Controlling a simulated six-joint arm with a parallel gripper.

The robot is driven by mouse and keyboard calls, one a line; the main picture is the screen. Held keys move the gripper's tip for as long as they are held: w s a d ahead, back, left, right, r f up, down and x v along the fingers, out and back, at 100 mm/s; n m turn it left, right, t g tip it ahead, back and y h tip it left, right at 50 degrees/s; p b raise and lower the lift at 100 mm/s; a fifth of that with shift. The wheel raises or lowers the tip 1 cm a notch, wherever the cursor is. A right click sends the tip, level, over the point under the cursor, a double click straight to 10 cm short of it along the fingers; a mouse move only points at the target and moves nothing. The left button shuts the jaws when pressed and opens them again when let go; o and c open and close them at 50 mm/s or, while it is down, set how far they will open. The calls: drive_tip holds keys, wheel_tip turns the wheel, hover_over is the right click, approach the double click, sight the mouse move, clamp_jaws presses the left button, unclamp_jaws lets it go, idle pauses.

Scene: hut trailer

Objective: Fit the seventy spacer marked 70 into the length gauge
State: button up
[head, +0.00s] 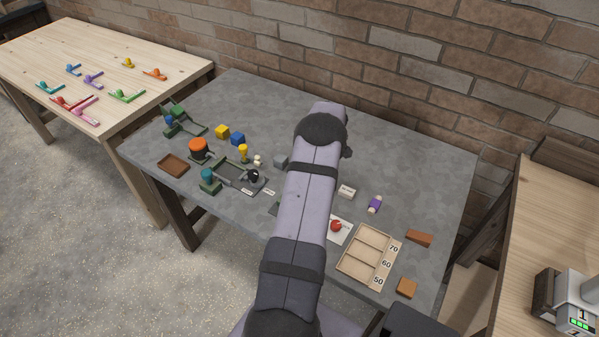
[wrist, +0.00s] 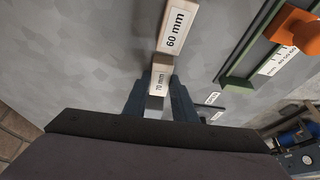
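The seventy spacer is a pale block marked "70 mm" (wrist: 160,79) in the wrist view. It lies between the two dark fingers of my gripper (wrist: 160,92), which stand close along both its sides. I cannot tell whether they press on it or whether it is off the table. A green frame (wrist: 240,82) with an orange knob (wrist: 297,30) and a printed millimetre label shows at the upper right of the wrist view; it looks like the length gauge. In the head view my arm hides my gripper and the spacer.
A block marked "60 mm" (wrist: 176,27) lies just beyond the seventy spacer. In the head view a tray marked 70, 60 and 50 (head: 347,270) stands at the right front of the grey table (head: 405,165). Several small fixtures and cubes crowd the table's left part.

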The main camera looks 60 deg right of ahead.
drive_tip(key=c, duration=0.4)
drive_tip(key=shift+r, duration=0.1)
wheel_tip(320, 180, up, 17)
drive_tip(key=s+a+f+p, duration=0.1)
drive_tip(key=s+a+f, duration=0.1)
drive_tip(key=a, duration=0.2)
drive_tip(key=s+a+f+p, duration=0.1)
drive_tip(key=s+a+f, duration=0.1)
drive_tip(key=a+f, duration=0.1)
drive_tip(key=s+a+f+p, duration=0.1)
drive_tip(key=s+a+f, duration=0.1)
drive_tip(key=a, duration=0.3)
drive_tip(key=shift+a+f, duration=0.15)
drive_tip(key=shift+f, duration=0.5)
idle(0.3)
